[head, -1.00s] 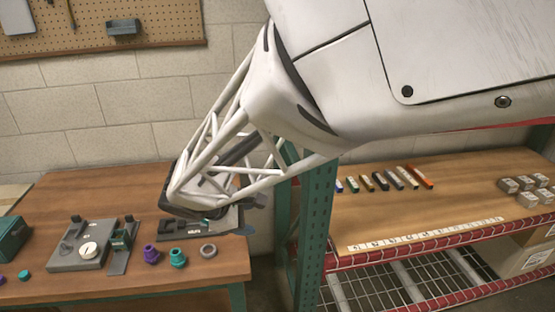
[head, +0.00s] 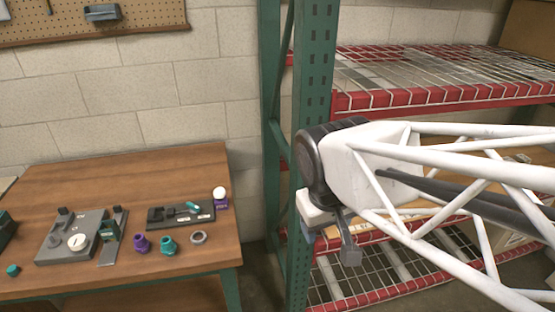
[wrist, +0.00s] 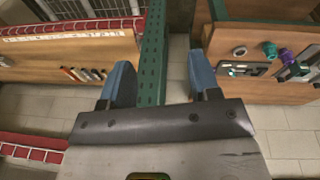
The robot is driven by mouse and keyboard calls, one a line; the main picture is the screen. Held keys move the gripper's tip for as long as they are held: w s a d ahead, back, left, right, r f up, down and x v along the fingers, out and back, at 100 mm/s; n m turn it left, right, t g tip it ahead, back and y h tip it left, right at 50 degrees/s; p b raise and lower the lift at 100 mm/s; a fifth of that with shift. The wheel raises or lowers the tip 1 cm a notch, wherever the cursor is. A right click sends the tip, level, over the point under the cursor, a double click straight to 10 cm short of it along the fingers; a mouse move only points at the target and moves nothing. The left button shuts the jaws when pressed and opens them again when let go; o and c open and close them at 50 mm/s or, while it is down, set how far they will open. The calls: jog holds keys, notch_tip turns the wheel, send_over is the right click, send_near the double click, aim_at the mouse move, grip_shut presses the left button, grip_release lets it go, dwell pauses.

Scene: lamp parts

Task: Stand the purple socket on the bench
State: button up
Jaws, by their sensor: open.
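The purple socket (head: 141,244) is on the wooden bench (head: 165,170) near its front edge and looks upright, just left of a similar teal socket (head: 168,246). It also shows in the wrist view (wrist: 286,56), at the right, beside the teal one (wrist: 269,48). My gripper (head: 328,240) is off the bench, to its right, in front of the green rack post. In the wrist view its two blue fingers (wrist: 160,68) are wide apart with nothing between them. The gripper is well away from the purple socket and touches nothing that I can see.
A grey fixture (head: 70,240) stands left. The green post (head: 303,130) separates bench and shelves. The bench's back half is clear.

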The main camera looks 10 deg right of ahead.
jog(key=shift+s+d+r+m+t+y, duration=0.2)
jog(key=shift+s+m, duration=0.2)
jog(key=shift+s, duration=0.15)
jog(key=shift+s+d+r+m+t+y, duration=0.1)
jog(key=shift+s+m+y, duration=0.1)
jog(key=shift+s+m, duration=0.25)
